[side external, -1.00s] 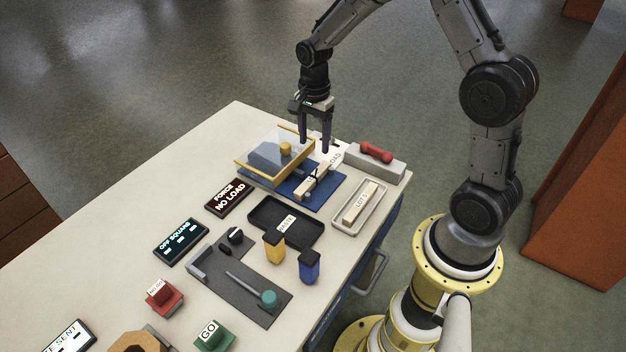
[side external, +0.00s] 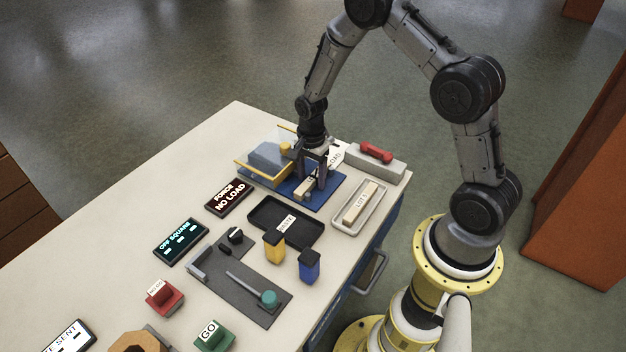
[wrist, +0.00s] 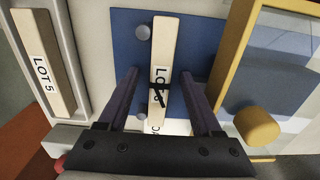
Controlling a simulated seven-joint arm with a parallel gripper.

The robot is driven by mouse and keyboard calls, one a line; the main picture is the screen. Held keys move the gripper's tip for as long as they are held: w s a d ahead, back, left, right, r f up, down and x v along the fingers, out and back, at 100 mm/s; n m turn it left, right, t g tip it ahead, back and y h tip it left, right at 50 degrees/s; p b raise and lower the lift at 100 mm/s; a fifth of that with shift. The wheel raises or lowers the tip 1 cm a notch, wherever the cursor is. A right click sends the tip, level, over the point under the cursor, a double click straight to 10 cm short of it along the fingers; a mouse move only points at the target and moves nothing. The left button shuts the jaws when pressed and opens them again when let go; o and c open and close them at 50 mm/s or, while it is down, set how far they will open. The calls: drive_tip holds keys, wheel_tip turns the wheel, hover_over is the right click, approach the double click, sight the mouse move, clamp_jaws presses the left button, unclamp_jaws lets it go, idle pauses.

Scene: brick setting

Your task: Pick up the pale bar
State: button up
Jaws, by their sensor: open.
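A pale bar (side external: 304,190) lies on a blue plate (side external: 325,197). In the wrist view the pale bar (wrist: 163,48) carries a printed label and a dark mark across its middle. My gripper (wrist: 160,76) is open, with one finger on each side of this bar and a gap on both sides. In the side external view my gripper (side external: 313,178) is down low over the plate and hides part of the bar. A second pale bar (side external: 361,201), labelled LOT 5, lies in a grey tray (side external: 345,222); it also shows in the wrist view (wrist: 43,62).
A clear-lidded, yellow-framed box (side external: 250,172) stands close beside the plate. A grey block with a red handle (side external: 376,152) is behind. A black tray (side external: 262,232), yellow and blue blocks (side external: 274,248) and several displays and buttons are nearer. A round peg (wrist: 143,33) stands beside the bar.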

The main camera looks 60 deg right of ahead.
clamp_jaws()
idle(0.3)
idle(0.3)
